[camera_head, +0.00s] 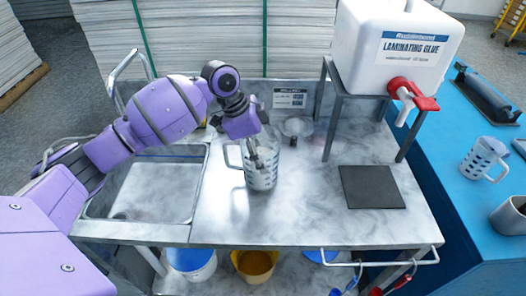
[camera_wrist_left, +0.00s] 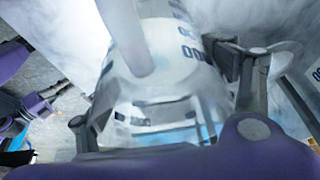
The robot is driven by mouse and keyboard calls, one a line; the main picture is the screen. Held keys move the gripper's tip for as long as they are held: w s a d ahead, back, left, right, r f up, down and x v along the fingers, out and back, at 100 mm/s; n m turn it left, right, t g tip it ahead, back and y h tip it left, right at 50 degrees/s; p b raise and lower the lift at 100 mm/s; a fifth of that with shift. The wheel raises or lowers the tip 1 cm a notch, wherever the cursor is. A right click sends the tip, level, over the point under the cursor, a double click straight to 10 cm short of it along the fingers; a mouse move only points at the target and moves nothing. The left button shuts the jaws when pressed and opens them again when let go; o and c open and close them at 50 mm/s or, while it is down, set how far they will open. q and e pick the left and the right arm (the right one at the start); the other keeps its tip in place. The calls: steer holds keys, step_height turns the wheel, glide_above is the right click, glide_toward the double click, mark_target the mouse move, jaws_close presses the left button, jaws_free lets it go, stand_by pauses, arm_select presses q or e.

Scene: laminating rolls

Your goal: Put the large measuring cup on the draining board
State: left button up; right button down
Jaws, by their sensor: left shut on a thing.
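The large measuring cup (camera_head: 262,178) is clear with dark markings and a handle on its left side. It is upright over the flat grey worktop (camera_head: 225,215) to the right of the sink, which looks like the draining board. I cannot tell if its base touches the top. My left gripper (camera_head: 257,150) is shut on the cup from above. In the left wrist view the cup (camera_wrist_left: 165,65) fills the space between the fingers of my left gripper (camera_wrist_left: 165,105). My right gripper is not in view.
The sink (camera_head: 150,190) is at left. A small clear vessel (camera_head: 297,127) stands behind the cup. A dark square plate (camera_head: 372,187) lies at right, near the stand (camera_head: 335,110) with the glue tank (camera_head: 395,45). Another marked cup (camera_head: 482,158) is on the blue table (camera_head: 445,190).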

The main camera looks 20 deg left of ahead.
arm_select(q)
steer(key=shift+r, duration=0.1)
steer(key=o, duration=2)
steer(key=shift+f, duration=0.2)
steer(key=shift+o, duration=0.2)
steer(key=v, duration=1.2)
steer(key=shift+s, duration=0.15)
